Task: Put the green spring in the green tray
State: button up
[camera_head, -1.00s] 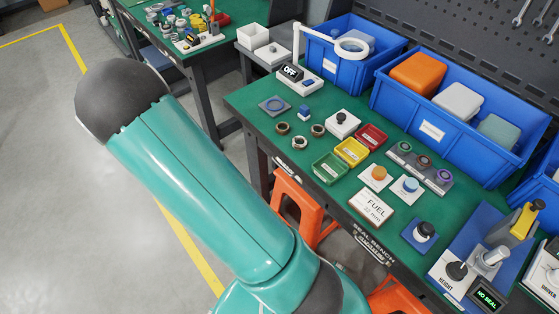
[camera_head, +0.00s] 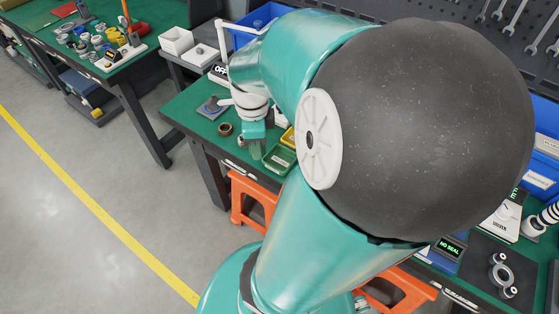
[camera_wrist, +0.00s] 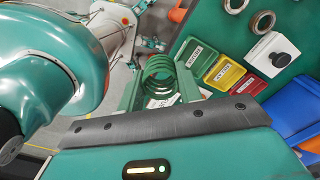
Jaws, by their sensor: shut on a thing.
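The green spring (camera_wrist: 160,70) is between the two fingers of my gripper (camera_wrist: 159,88) in the wrist view, and my gripper is shut on it. The green tray (camera_wrist: 193,54) lies just right of the spring, beyond the right finger, and carries a label. In the head view my gripper (camera_head: 254,146) points down near the bench's front edge, just left of the green tray (camera_head: 279,158). The spring is too small to make out clearly there. It seems to hang above the bench-top level; its exact height is unclear.
A yellow tray (camera_wrist: 216,69) and a red tray (camera_wrist: 241,83) stand in a row beside the green one. Metal rings (camera_wrist: 262,22) and a white block with a black knob (camera_wrist: 272,54) lie close by. An orange stool (camera_head: 252,194) stands below the bench edge.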

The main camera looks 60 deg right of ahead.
jog(key=s+a+f+m, duration=0.1)
jog(key=s+a+m, duration=0.1)
jog(key=s+m, duration=0.6)
send_over(280, 162)
notch_tip(280, 162, down, 10)
jog(key=shift+s+f, duration=0.1)
jog(key=shift+s, duration=0.05)
jog(key=shift+f, duration=1.6)
jog(key=shift+d+f, duration=0.1)
jog(key=shift+f, duration=0.1)
jog(key=o, duration=0.7)
